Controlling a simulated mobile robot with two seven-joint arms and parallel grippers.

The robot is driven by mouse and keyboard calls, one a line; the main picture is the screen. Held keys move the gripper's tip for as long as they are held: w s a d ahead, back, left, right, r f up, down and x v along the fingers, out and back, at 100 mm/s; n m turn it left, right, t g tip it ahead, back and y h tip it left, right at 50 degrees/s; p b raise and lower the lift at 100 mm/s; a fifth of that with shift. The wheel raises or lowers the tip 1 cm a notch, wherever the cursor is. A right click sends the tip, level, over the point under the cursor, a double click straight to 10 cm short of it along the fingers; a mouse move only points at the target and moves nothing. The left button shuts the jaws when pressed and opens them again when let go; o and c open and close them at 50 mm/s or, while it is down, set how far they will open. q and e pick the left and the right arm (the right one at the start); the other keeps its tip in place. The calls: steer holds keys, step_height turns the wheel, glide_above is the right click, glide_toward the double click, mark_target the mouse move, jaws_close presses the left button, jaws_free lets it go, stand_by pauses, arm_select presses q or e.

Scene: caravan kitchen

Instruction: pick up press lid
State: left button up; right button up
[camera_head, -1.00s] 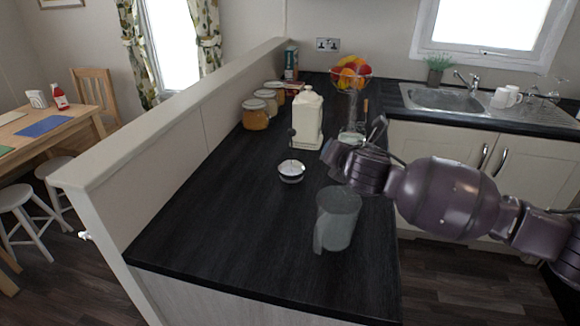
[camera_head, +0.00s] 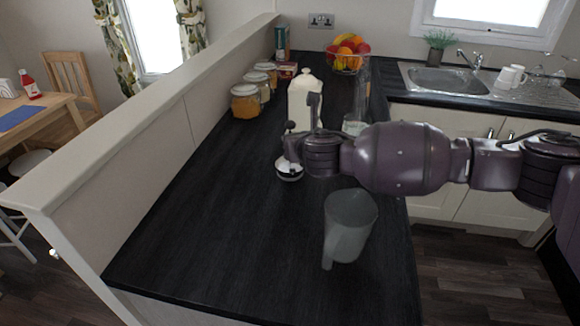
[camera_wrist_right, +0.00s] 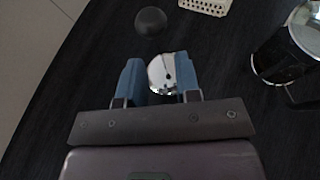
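The press lid (camera_head: 289,172) is a small shiny round disc with an upright rod and a dark knob (camera_head: 290,125) on top. It stands on the dark worktop left of the grey press jug (camera_head: 348,228). My right gripper (camera_head: 296,146) reaches in from the right at the lid and partly hides its rod. In the right wrist view the gripper (camera_wrist_right: 159,78) is open, its blue fingers apart, with the shiny disc (camera_wrist_right: 162,72) showing between them. The dark knob (camera_wrist_right: 151,20) shows beyond the fingertips. I cannot tell whether the fingers touch the lid. My left gripper is not in view.
A cream lidded canister (camera_head: 303,100) stands just behind my right gripper. Several jars (camera_head: 246,101) line the low wall (camera_head: 150,125). A fruit bowl (camera_head: 347,62) and sink (camera_head: 445,80) are further back. The front left of the worktop (camera_head: 215,235) is clear.

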steer(key=shift+b+x, duration=0.65)
steer(key=shift+x, duration=2.05)
steer(key=shift+w+a+r, duration=0.1)
steer(key=shift+r, duration=0.05)
jaws_close()
